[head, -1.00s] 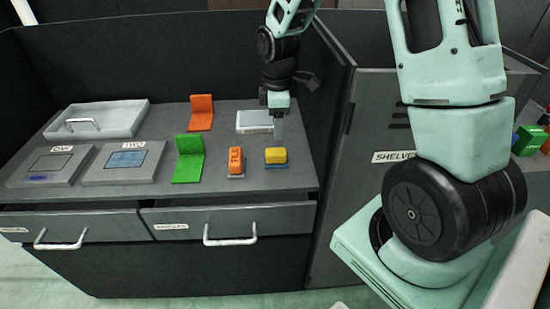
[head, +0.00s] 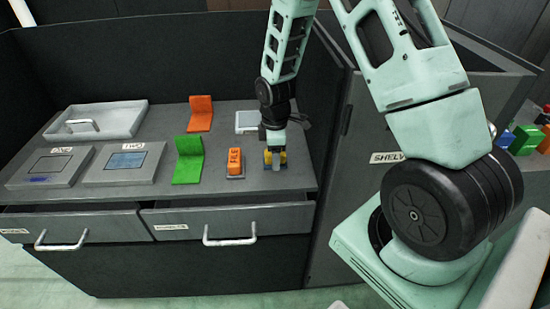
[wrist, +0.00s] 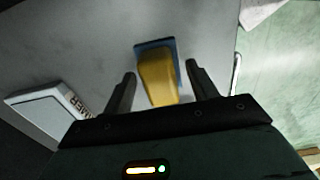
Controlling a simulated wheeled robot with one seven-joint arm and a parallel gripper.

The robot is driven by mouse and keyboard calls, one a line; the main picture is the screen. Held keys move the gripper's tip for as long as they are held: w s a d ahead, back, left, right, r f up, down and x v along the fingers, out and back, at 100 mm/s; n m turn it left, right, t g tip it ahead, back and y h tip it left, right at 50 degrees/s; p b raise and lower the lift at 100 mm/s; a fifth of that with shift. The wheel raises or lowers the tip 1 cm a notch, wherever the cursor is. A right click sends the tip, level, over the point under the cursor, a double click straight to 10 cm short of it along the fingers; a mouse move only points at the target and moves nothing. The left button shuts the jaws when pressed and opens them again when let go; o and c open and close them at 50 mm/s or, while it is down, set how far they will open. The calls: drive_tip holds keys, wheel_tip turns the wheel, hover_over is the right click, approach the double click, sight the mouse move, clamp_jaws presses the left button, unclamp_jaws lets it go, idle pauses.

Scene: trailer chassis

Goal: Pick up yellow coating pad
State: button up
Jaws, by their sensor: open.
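The yellow coating pad (head: 283,157) sits on the grey counter top, on a thin blue base. In the wrist view the yellow pad (wrist: 158,76) lies between the two fingers, with the blue base (wrist: 146,46) showing at its far end. My gripper (head: 274,158) is open and points down over the pad. In the wrist view my gripper's fingers (wrist: 160,80) stand one on each side of the pad, with gaps visible. In the head view the fingers hide part of the pad.
An orange block (head: 235,160) stands just left of the pad. Green (head: 188,160) and orange (head: 201,112) angled pieces, a light box (head: 247,121), a tray (head: 110,120) and two flat panels (head: 125,162) share the counter (head: 215,182). A dark wall (head: 345,110) rises on the right.

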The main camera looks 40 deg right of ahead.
drive_tip(key=c, duration=1.2)
drive_tip(key=shift+r, duration=0.1)
drive_tip(key=shift+c, duration=0.2)
wheel_tip(320, 180, up, 28)
drive_tip(key=shift+o, duration=1.3)
